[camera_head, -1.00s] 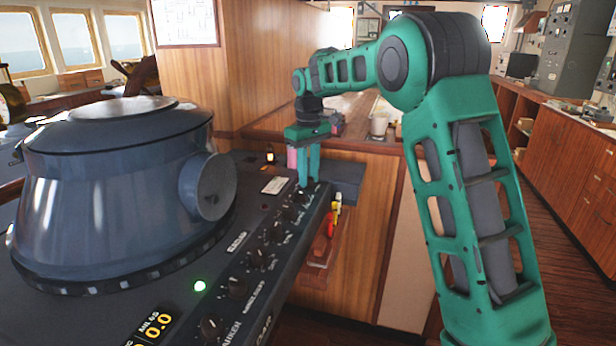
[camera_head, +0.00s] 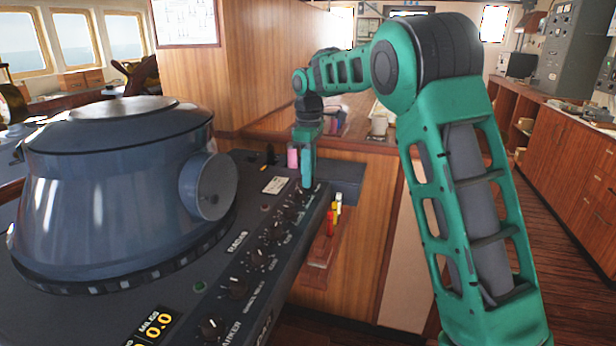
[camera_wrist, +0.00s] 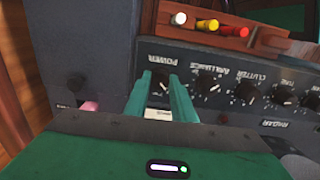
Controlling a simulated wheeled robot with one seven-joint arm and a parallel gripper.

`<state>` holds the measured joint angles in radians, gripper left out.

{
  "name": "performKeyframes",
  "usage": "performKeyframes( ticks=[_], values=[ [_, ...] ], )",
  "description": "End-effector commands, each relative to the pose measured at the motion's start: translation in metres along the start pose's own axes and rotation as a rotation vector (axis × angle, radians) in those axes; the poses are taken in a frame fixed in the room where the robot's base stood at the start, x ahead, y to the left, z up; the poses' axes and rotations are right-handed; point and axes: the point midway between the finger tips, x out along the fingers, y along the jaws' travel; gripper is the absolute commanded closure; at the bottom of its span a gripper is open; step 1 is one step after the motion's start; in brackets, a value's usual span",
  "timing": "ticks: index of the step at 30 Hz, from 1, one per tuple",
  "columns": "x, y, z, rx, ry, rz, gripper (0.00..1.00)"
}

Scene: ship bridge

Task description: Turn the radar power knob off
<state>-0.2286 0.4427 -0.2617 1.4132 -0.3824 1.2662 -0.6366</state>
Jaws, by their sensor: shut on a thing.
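The radar console (camera_head: 150,295) has a row of black knobs along its sloped front strip. My gripper (camera_head: 307,184) points down at the far end of that row. In the wrist view the power knob (camera_wrist: 159,84), below its POWER label, lies between the two green fingers of my gripper (camera_wrist: 160,86), which are shut on it. In the head view the fingers hide this knob. The console's green lamp (camera_head: 199,286) is dark. The number display (camera_head: 154,326) glows yellow.
The big round radar housing (camera_head: 110,200) fills the left of the console. Other knobs, such as the near one (camera_head: 236,288), line the strip. Red, yellow and white markers (camera_wrist: 208,25) sit in a wooden holder just beyond the console edge. A wooden cabinet stands behind.

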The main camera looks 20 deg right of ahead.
Motion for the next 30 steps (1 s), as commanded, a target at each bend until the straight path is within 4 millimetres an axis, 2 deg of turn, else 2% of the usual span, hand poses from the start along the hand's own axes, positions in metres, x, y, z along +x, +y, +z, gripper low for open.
performKeyframes(
  ticks=[10,11,13,23,26,30],
  values=[
    [-0.002,0.002,0.0,0.0,0.002,0.004,0.99],
    [-0.002,0.002,0.0,0.0,0.002,0.004,0.75],
    [-0.001,0.002,0.001,0.0,0.002,0.003,0.58],
    [-0.002,0.001,0.0,0.0,0.001,0.002,0.58],
    [-0.009,0.002,0.0,0.001,0.002,0.002,0.58],
    [-0.031,0.002,0.0,0.001,0.003,0.004,0.58]
  ],
)
